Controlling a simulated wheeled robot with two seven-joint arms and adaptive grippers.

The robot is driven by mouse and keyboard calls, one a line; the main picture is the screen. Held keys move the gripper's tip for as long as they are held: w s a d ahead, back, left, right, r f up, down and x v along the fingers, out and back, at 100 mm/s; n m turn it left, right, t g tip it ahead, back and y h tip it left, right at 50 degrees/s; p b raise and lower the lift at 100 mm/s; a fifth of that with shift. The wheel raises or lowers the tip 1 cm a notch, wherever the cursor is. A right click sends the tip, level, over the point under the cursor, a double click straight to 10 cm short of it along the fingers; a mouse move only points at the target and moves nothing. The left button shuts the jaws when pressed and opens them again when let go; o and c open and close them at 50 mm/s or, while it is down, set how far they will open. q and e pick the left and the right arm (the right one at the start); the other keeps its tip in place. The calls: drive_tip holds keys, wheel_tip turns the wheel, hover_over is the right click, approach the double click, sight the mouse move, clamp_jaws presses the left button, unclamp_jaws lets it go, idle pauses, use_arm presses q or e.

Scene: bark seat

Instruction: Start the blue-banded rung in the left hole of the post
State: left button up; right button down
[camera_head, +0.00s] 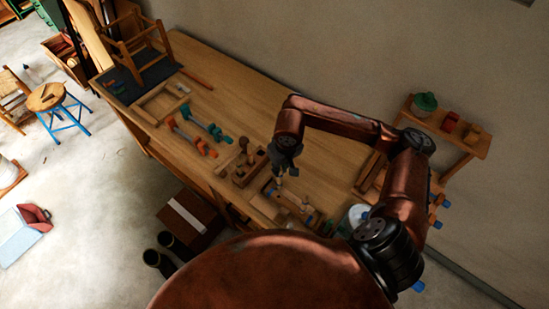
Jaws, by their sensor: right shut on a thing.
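My right gripper (283,171) is over the front part of the workbench, pointing down. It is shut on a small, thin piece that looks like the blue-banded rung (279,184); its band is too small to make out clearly. Just below is a pale wooden piece, probably the post (293,203), lying on the bench in a wooden holder with small blue parts. The holes are too small to see, and I cannot tell whether the rung touches the post. My left gripper is not in view.
The long workbench (233,88) carries orange and teal clamps (207,130), a wooden tool box (246,165) left of my gripper, and a chair frame (137,45) at the far end. A wall shelf (455,131) stands at right.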

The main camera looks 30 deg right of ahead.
sight(280, 176)
drive_tip(key=shift+s+a+f, duration=0.1)
drive_tip(key=shift+s+f, duration=0.4)
drive_tip(key=shift+s, duration=0.4)
drive_tip(key=f, duration=0.2)
drive_tip(key=w+f+b, duration=0.1)
drive_tip(key=f, duration=0.1)
drive_tip(key=shift+w, duration=0.1)
drive_tip(key=shift+w+f, duration=0.2)
drive_tip(key=shift+w, duration=0.25)
drive_tip(key=shift+s+r, duration=0.15)
drive_tip(key=shift+s, duration=0.1)
drive_tip(key=shift+w+b, duration=0.1)
drive_tip(key=shift+b, duration=0.35)
drive_tip(key=shift+f+b, duration=0.25)
drive_tip(key=shift+b, duration=0.2)
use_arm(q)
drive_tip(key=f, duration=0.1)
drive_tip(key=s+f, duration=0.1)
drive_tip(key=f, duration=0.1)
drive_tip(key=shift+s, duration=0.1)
use_arm(e)
drive_tip(key=shift+r, duration=0.1)
